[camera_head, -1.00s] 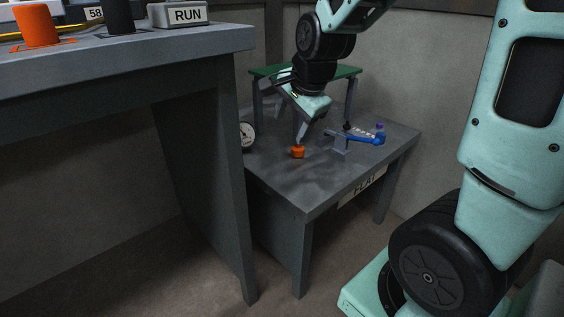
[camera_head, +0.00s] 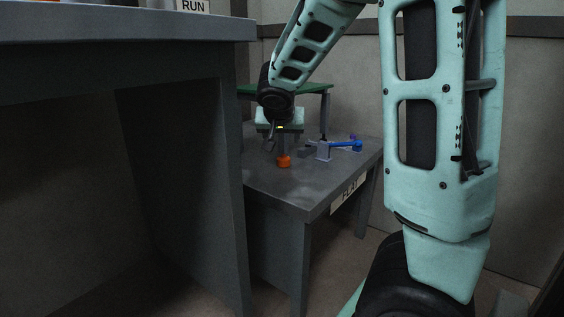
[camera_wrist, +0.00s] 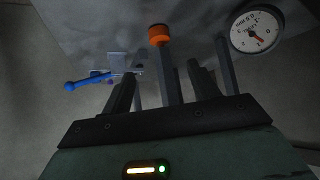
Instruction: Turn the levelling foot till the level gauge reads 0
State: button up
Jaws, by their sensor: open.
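The orange levelling foot (camera_head: 284,161) stands at the low table's near side; in the wrist view the foot (camera_wrist: 159,36) caps the end of a grey leg (camera_wrist: 169,78). My gripper (camera_head: 281,143) is just above the foot in the head view. In the wrist view my open gripper (camera_wrist: 162,70) has one finger on each side of the leg in the picture, with the foot beyond the fingertips; I cannot tell if it touches the leg. The round white level gauge (camera_wrist: 257,31) shows at upper right, upside down, its red needle off to one side; I cannot read it. It is hidden in the head view.
The green top (camera_head: 313,88) of the frame is behind my gripper. A blue-handled clamp (camera_head: 345,146) stands on the low table (camera_head: 305,190), right of the foot. A tall grey bench (camera_head: 120,55) blocks the left. The front of the low table is clear.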

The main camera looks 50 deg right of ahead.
aim_at(283, 158)
jog(key=b+x, duration=0.2)
jog(key=x, duration=1.1)
jog(key=shift+w+d+f+b, duration=0.15)
jog(key=shift+d+f+b, duration=0.1)
jog(key=shift+b, duration=0.15)
jog(key=shift+a, duration=0.1)
jog(key=c, duration=1)
